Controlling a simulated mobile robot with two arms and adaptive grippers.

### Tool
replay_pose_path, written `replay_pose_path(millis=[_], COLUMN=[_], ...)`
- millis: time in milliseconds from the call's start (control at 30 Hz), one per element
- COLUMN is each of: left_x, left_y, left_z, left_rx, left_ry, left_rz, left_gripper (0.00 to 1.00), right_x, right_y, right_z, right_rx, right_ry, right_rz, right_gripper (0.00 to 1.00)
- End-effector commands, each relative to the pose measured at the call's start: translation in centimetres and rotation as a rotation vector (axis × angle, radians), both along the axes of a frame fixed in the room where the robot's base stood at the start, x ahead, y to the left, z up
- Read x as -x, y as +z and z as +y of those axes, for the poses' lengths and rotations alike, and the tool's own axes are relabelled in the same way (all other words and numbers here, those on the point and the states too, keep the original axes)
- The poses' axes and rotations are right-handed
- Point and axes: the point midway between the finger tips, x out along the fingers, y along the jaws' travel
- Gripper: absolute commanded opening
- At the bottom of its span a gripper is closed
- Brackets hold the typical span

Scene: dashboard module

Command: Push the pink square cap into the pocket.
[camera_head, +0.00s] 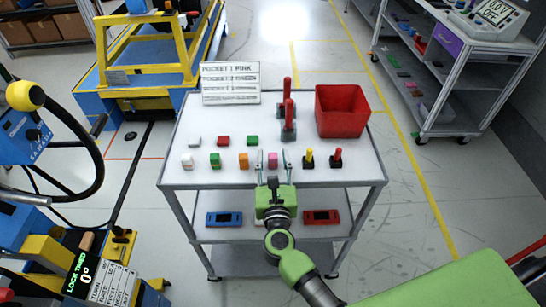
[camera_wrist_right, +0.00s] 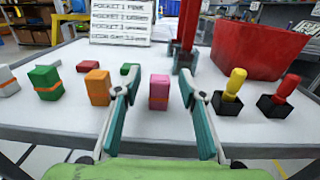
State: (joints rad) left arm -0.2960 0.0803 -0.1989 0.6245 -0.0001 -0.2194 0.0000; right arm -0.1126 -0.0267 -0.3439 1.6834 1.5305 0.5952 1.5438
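The pink square cap (camera_head: 272,160) is a small upright block near the front of the white cart top, between an orange block and a black socket with a yellow peg. It also shows in the right wrist view (camera_wrist_right: 159,92), centred between the fingers. My right gripper (camera_head: 273,167) reaches over the front edge of the cart. In the right wrist view (camera_wrist_right: 158,82) its two fingers are spread, with a gap on both sides of the cap. I cannot tell how far the fingertips reach beside it. My left gripper is not in view. I cannot make out the pocket.
White, green and orange (camera_head: 243,160) blocks stand left of the cap. Yellow (camera_head: 309,158) and red (camera_head: 336,158) pegs stand right. Lower blocks (camera_head: 223,141) lie behind. A red bin (camera_head: 342,111), upright red handles (camera_head: 288,115) and a pocket list sign (camera_head: 230,84) are farther back.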

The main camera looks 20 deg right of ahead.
Motion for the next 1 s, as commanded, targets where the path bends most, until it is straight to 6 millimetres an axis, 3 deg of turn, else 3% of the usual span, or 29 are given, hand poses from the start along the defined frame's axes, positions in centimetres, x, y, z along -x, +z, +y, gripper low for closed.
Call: replay_pose_path(millis=[100,333,467,1000], left_x=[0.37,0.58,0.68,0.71], left_y=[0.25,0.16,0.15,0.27], left_z=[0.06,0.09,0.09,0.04], left_rx=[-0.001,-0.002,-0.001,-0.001], left_ry=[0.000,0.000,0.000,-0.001], left_rz=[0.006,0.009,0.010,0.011], left_gripper=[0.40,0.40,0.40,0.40], right_x=[-0.88,-0.93,-0.92,-0.90], right_y=[0.06,-0.07,-0.07,0.91], right_z=[-0.22,-0.24,-0.24,-0.24], right_rx=[0.001,0.001,0.001,-0.003], right_ry=[0.000,0.000,0.000,-0.002], right_rz=[0.000,0.001,0.001,0.000], right_gripper=[0.38,0.38,0.06,0.06])
